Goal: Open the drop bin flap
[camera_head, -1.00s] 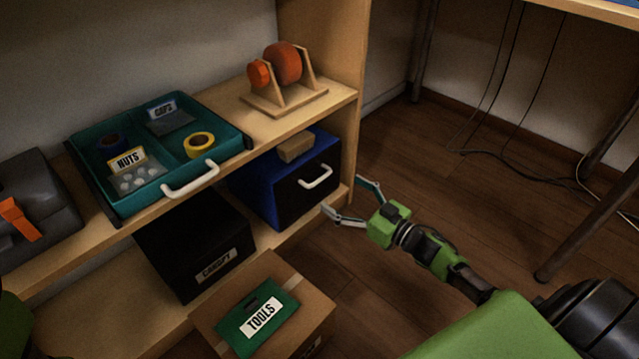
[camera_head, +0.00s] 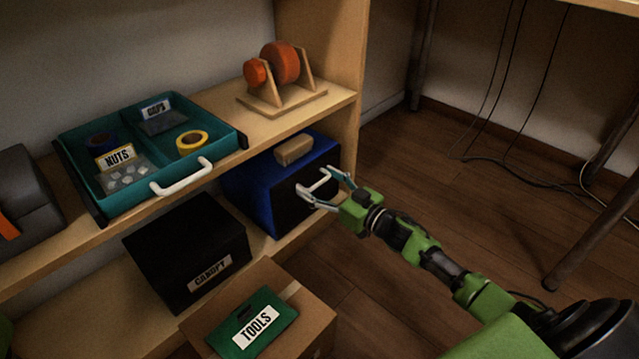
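The drop bin (camera_head: 250,192) is a blue box on the lower shelf with a black front flap (camera_head: 292,215). The flap looks closed and carries a white bar handle (camera_head: 314,184). My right gripper (camera_head: 316,183) is at the handle, its two fingers spread apart, with the fingertips close to the handle's two ends. I cannot tell whether they touch it. My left gripper is not in view; only a green sliver shows at the lower left edge.
A tan block (camera_head: 294,150) lies on top of the bin. A teal tray (camera_head: 75,150) sits on the shelf above. A black "CANOPY" box (camera_head: 180,240) and a cardboard box (camera_head: 310,318) with a green "TOOLS" pouch stand nearby.

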